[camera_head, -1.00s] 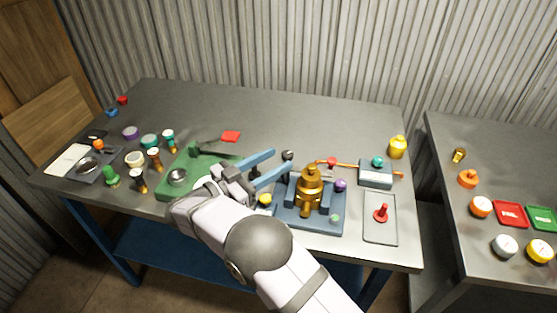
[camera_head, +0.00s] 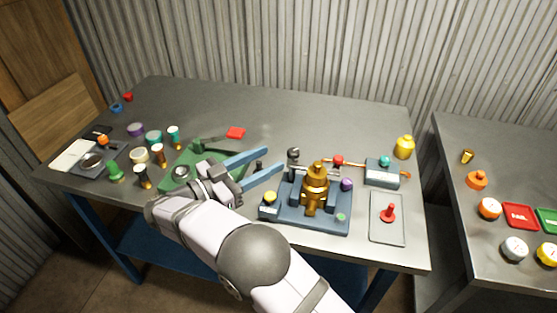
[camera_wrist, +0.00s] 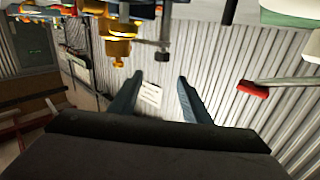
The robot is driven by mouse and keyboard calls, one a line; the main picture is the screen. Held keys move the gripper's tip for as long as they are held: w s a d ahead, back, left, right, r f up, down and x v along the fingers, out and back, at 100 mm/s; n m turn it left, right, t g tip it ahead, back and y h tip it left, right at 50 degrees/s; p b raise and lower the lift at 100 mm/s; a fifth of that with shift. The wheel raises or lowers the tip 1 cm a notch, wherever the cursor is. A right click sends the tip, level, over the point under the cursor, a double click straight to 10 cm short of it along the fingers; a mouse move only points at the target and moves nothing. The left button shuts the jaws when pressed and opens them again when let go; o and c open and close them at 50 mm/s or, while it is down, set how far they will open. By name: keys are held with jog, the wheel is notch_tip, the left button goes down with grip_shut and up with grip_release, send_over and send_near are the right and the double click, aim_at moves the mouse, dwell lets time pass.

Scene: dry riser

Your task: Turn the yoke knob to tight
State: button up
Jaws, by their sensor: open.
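A blue fixture (camera_head: 287,219) near the table's front holds an upright brass valve body (camera_head: 316,182) between blue blocks. A dark grey knob on a stem (camera_head: 293,155) stands at its back left; it also shows in the wrist view (camera_wrist: 163,55). A yellow knob (camera_head: 270,197), a purple knob (camera_head: 347,184) and a green knob (camera_head: 341,217) are also on the fixture. Which one is the yoke knob I cannot tell. My gripper (camera_head: 274,159) is open and empty, its blue fingers just left of the dark knob, apart from it. In the wrist view the fingers (camera_wrist: 160,77) have nothing between them.
A green fixture (camera_head: 178,178) lies left, partly behind my arm, with a red piece (camera_head: 236,133) near it. A grey box (camera_head: 382,172) with an orange rod and a plate with a red lever (camera_head: 388,213) stand right. The table's back middle is clear.

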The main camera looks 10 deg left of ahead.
aim_at(290, 157)
jog(key=d+r, duration=0.4)
jog(key=f+n+t+y, duration=0.1)
jog(key=f+n+y, duration=0.1)
jog(key=f, duration=0.1)
jog(key=f+n+t+y, duration=0.2)
jog(key=f, duration=0.1)
jog(key=shift+w+a+f+n+y+b, duration=0.1)
jog(key=shift+w+a+n+y+b, duration=0.1)
jog(key=shift+n+y+b, duration=0.15)
jog(key=shift+a+f+y, duration=0.15)
jog(key=shift+a+y, duration=0.05)
jog(key=shift+y, duration=0.05)
jog(key=shift+p+x, duration=0.8)
jog(key=shift+x, duration=2.95)
jog(key=shift+c, duration=0.3)
jog(key=c, duration=1)
